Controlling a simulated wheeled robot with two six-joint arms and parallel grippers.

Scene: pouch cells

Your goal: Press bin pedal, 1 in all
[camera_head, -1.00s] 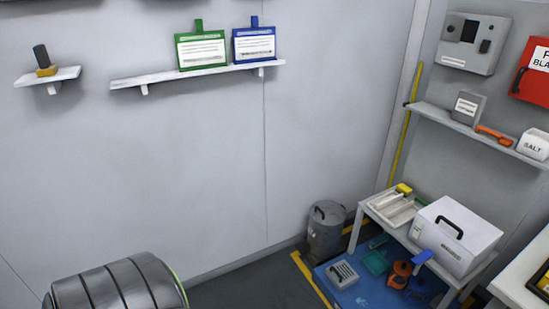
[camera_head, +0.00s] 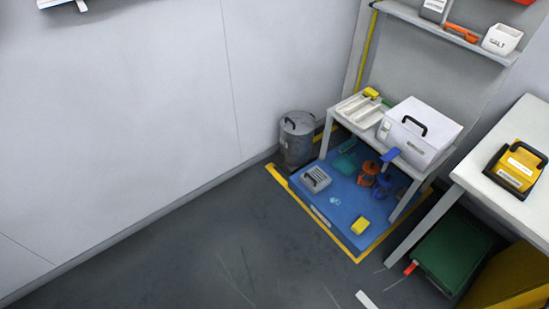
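A grey metal bin (camera_head: 297,140) with a dark handle on its lid stands on the floor against the wall, left of the small white table. Its lid looks shut. I cannot make out a pedal on it at this size. Neither of my grippers shows in the head view.
A blue mat (camera_head: 352,205) with several items lies right of the bin, under and before the white table (camera_head: 345,122), which bears a white box (camera_head: 420,135). A bench (camera_head: 490,185) with a yellow device stands right. The dark floor (camera_head: 190,250) at left is clear.

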